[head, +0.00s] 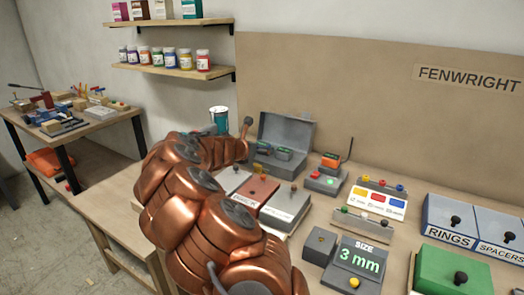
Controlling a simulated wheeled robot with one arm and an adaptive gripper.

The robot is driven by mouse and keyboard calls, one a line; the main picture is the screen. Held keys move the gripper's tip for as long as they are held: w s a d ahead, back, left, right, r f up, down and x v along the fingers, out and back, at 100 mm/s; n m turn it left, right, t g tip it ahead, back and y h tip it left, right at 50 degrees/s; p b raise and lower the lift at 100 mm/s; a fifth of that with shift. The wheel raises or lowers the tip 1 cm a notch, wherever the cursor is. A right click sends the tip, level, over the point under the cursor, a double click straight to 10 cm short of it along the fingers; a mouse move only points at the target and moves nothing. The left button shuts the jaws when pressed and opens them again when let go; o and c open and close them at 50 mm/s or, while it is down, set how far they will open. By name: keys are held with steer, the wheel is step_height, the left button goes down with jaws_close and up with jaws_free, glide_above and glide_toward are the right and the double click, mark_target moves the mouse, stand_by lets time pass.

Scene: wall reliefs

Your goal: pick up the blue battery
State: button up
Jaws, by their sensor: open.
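I cannot pick out a blue battery for certain. An open grey case (287,130) stands at the back of the bench, its lid raised against the backboard. Small dark items with green-teal faces (282,153) sit in it, too small to identify. Right of it, a grey unit (322,184) with a red and a green light has an orange block (331,160) on top. My copper arm reaches up from the bottom centre toward the case's left side. My gripper cannot be made out; the arm's end is hidden behind its own links.
Lidded boxes with knobs, including a red-brown one (256,190), stand close right of my arm. A "3 mm" size display (358,262), a blue rings box (449,225) and a green box (455,272) fill the right. A white-and-teal can (219,119) stands behind my arm.

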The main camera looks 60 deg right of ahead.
steer(key=shift+d+f, duration=0.1)
steer(key=shift+d, duration=0.1)
steer(key=c, duration=1.3)
steer(key=shift+c, duration=0.5)
